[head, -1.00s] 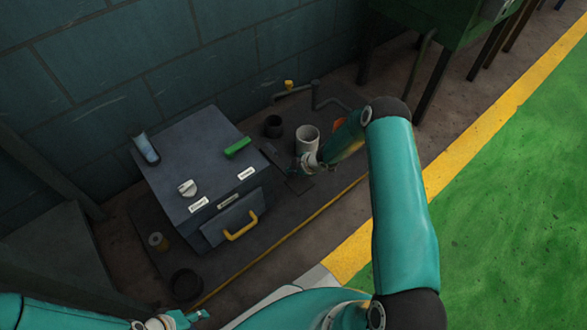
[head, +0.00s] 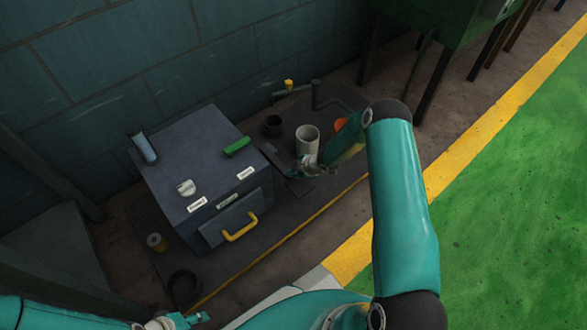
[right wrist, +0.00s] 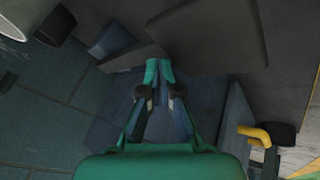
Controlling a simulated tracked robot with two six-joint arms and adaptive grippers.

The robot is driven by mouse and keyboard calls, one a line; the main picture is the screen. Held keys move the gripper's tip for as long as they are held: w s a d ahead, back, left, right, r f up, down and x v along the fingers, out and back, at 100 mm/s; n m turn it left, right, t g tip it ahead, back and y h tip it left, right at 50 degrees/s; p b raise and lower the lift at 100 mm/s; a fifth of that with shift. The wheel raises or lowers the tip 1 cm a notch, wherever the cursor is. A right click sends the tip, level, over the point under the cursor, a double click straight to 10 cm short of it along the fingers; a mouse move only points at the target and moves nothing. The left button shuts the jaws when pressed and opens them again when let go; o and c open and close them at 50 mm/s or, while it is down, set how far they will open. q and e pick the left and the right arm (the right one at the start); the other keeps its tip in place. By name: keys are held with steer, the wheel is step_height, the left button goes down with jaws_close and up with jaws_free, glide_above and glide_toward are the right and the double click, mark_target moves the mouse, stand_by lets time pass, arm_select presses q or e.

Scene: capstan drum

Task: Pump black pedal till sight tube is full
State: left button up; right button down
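The black pedal (head: 275,157) is a dark bar at the right side of the grey box, low over the floor plate and partly behind my right gripper. My right gripper (head: 294,171) is beside its front end; whether they touch is unclear. In the right wrist view the teal fingertips of the right gripper (right wrist: 158,71) are together with nothing seen between them. The sight tube (head: 145,148) is a pale blue cylinder at the box's back left; its level is too small to read. My left gripper (head: 190,319) is at the bottom edge, its opening unclear.
The grey box (head: 190,150) has a green block (head: 237,147), a knob (head: 187,187) and a yellow handle (head: 241,228). A white cup (head: 307,137) and a black cup (head: 272,126) stand close to the right gripper. A green floor (head: 500,200) lies clear at right.

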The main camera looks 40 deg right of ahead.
steer(key=shift+s+f+b, duration=0.3)
steer(key=shift+f+b, duration=0.25)
steer(key=shift+f, duration=0.2)
steer(key=shift+r, duration=0.1)
stand_by(0.5)
steer(key=shift+w+r+p, duration=0.25)
steer(key=shift+r+p, duration=0.75)
steer(key=shift+r, duration=0.05)
steer(key=shift+w+r+p, duration=0.3)
steer(key=shift+r+p, duration=0.7)
steer(key=shift+p, duration=0.05)
steer(key=shift+w+r+p, duration=0.25)
steer(key=shift+r+p, duration=0.75)
steer(key=shift+r, duration=0.05)
steer(key=shift+f, duration=0.1)
steer(key=shift+s+f+b, duration=0.1)
steer(key=shift+f+b, duration=0.15)
steer(key=shift+b, duration=0.2)
